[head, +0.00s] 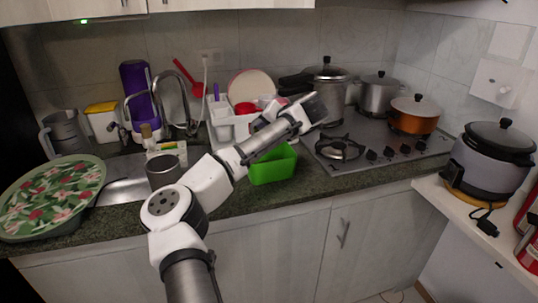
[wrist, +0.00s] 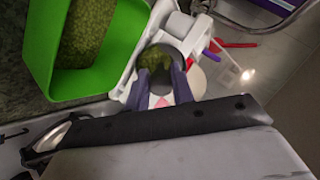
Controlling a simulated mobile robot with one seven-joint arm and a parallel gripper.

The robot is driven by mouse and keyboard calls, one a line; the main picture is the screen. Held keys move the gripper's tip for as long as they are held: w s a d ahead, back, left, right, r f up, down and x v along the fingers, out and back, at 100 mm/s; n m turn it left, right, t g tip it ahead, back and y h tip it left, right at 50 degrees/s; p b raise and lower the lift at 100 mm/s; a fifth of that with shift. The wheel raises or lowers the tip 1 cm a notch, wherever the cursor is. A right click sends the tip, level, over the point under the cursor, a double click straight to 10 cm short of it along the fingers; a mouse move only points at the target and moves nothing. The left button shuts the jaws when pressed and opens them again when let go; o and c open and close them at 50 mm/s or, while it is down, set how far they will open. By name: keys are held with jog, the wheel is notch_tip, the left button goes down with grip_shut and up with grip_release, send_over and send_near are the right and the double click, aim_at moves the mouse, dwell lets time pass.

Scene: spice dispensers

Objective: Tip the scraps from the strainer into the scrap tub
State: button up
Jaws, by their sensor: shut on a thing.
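The scrap tub is the bright green open tub (head: 273,170) on the counter's front part, partly behind my arm in the head view. In the wrist view its green wall (wrist: 119,62) fills the upper left, with a mottled olive surface inside; I cannot tell whether that is scraps. My gripper (wrist: 160,88) is shut on a small round grey thing, apparently the strainer (wrist: 178,52), beside the tub and not over it. Olive-green stuff shows inside its rim. Its tilt is unclear. In the head view my arm hides the fingers and the strainer.
A white dish rack (head: 222,118) stands behind the tub. The stove (head: 375,150) with several pots is to the right. A sink (head: 125,180), a grey cup (head: 163,170) and a floral tray (head: 50,195) are to the left. Overhead cabinets (head: 230,4) hang above.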

jog(key=shift+s+d+f+t+y+b, duration=0.25)
jog(key=shift+t+y+b, duration=0.25)
jog(key=shift+b, duration=1.1)
jog(key=shift+s+d+f+t+y+b, duration=0.25)
jog(key=shift+t+b, duration=0.45)
jog(key=shift+b, duration=0.85)
jog(key=shift+a, duration=0.15)
jog(key=shift+r, duration=0.1)
jog(key=shift+s+d+b, duration=0.2)
jog(key=shift+b, duration=0.45)
jog(key=shift+t+y, duration=0.25)
jog(key=shift+t, duration=0.05)
